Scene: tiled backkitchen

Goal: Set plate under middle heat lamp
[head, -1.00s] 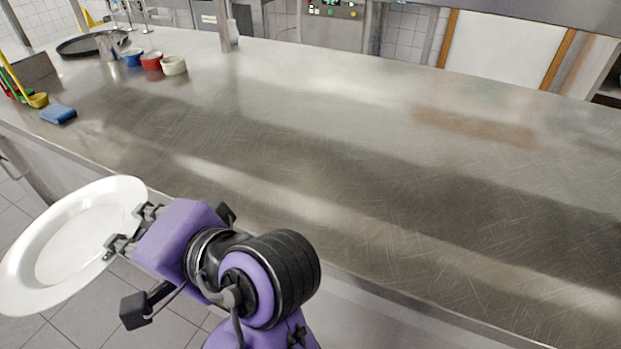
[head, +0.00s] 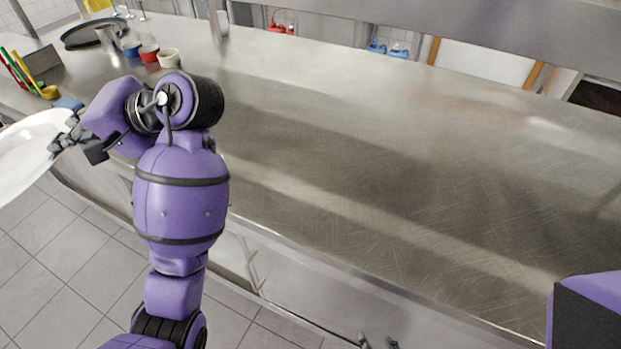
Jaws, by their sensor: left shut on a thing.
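A white plate (head: 28,155) is at the left edge of the head view, partly cut off by the frame. My left gripper (head: 66,136) is shut on the plate's right rim and holds it over the floor, in front of the counter's front edge. The plate is tilted, with its upper face partly toward the camera. No heat lamp can be made out in this view.
The steel counter (head: 400,170) is clear across its middle and right. At its far left are a round dark tray (head: 95,32), small blue, red and cream cups (head: 168,58), a blue sponge (head: 68,103) and coloured-handled utensils (head: 18,70).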

